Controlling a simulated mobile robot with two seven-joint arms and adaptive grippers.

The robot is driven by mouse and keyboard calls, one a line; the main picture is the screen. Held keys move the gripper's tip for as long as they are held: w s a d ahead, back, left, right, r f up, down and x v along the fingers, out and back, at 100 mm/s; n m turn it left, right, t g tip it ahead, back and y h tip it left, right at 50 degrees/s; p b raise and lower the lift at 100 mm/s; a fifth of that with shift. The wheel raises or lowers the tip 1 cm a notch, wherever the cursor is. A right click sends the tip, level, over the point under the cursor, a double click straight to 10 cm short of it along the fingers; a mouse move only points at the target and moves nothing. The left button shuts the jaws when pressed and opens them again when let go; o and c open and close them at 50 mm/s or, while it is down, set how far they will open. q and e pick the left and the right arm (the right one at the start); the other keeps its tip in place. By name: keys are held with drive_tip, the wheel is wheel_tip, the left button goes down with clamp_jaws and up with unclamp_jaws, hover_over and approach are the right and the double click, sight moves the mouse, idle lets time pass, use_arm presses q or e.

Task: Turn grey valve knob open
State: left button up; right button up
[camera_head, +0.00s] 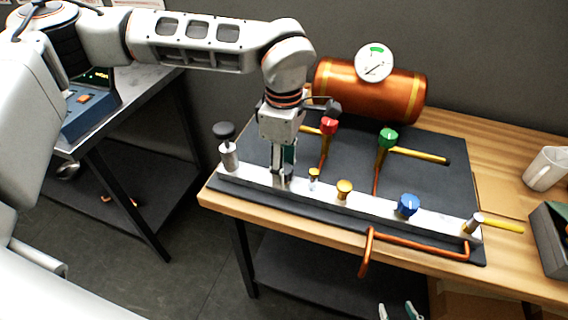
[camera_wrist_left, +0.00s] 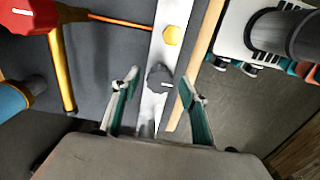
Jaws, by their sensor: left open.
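The grey valve knob (camera_wrist_left: 158,78) sits on the pale metal rail (camera_wrist_left: 171,20) in the left wrist view. In the head view the grey knob (camera_head: 287,178) shows partly behind the fingers, near the rail's left part. My left gripper (camera_head: 282,172) points down over it. In the left wrist view my left gripper (camera_wrist_left: 160,84) is open, with one fingertip on each side of the knob and gaps visible. Contact cannot be told. Two fingertips of my right gripper (camera_head: 398,312) show apart at the bottom edge of the head view, away from the rail.
Along the rail are a yellow knob (camera_head: 344,188), a blue knob (camera_head: 408,205) and a black-topped post (camera_head: 226,142). Behind stand red (camera_head: 329,126) and green (camera_head: 388,138) valve knobs and a copper tank (camera_head: 345,90) with a gauge. A copper pipe (camera_head: 415,241) loops in front.

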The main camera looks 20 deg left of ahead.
use_arm(q)
drive_tip(key=c, duration=1.1)
drive_tip(key=shift+n+b, duration=0.4)
drive_tip(key=shift+n, duration=0.1)
drive_tip(key=n+b, duration=0.2)
drive_tip(key=n, duration=0.2)
drive_tip(key=shift+f, duration=0.1)
drive_tip(key=n+b, duration=0.1)
drive_tip(key=n, duration=0.5)
drive_tip(key=n+b, duration=0.1)
drive_tip(key=n, duration=0.5)
drive_tip(key=shift+n, duration=0.4)
drive_tip(key=shift+w+r, duration=0.1)
drive_tip(key=shift+r, duration=0.1)
